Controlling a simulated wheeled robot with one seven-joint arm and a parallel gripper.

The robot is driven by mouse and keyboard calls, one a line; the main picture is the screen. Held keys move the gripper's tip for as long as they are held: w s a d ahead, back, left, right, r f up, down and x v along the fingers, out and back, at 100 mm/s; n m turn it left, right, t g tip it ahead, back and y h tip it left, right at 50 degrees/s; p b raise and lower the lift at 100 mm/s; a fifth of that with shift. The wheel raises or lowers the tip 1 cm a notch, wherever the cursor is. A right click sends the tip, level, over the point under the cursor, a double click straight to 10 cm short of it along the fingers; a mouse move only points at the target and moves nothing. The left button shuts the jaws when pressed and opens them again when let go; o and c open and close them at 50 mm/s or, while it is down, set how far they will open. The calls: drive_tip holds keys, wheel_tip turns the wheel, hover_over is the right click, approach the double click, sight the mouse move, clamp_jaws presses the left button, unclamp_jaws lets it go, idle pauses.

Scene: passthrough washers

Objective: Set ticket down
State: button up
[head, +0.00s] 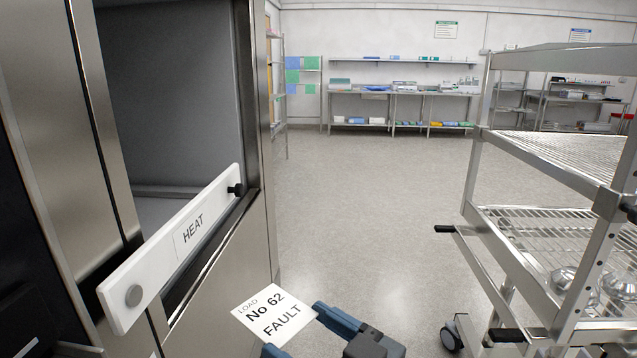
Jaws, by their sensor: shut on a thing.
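The ticket (270,305) is a white card printed "LOAD No 62 FAULT", in the lower middle of the head view. My gripper (298,330) comes in from the bottom edge, its blue fingers shut on the ticket's near right edge. The ticket is held out beyond the fingertips, in front of the steel washer and over the floor. Part of my gripper is cut off by the bottom of the picture.
A steel washer with an open chamber (170,95) stands at left, a white "HEAT" bar (180,245) across its opening. A wire-shelf trolley (550,225) with metal bowls stands at right. Clear floor (370,190) lies between them. Benches (405,93) line the back wall.

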drive_tip(key=w+d+f+m+t+h, duration=0.25)
drive_tip(key=d+f+m+h, duration=0.35)
drive_tip(key=d+f, duration=0.55)
drive_tip(key=w+d+f+m+t+h, duration=0.2)
drive_tip(key=d+f+m+t+h, duration=0.2)
drive_tip(key=d+f+h, duration=0.55)
drive_tip(key=s+d+f+y, duration=0.2)
drive_tip(key=s+f, duration=0.3)
drive_tip(key=f, duration=0.3)
drive_tip(key=w+a+r+n+g+y, duration=0.2)
drive_tip(key=a+r+n+y, duration=0.25)
drive_tip(key=a+r, duration=0.6)
drive_tip(key=w+a+r+n+g+y, duration=0.1)
drive_tip(key=a+r+n+g+y, duration=0.15)
drive_tip(key=a+r+y, duration=0.6)
drive_tip(key=s+a+r+n+g+y, duration=0.2)
drive_tip(key=s+a+r+n+g, duration=0.3)
drive_tip(key=s+r, duration=0.4)
drive_tip(key=s+a+r+n+g+y, duration=0.2)
drive_tip(key=s+a+r+n+g, duration=0.3)
drive_tip(key=s+r, duration=0.5)
wheel_tip(320, 180, up, 3)
drive_tip(key=shift+f+g+y, duration=0.1)
drive_tip(key=shift+g+y, duration=0.25)
drive_tip(key=shift+g, duration=0.85)
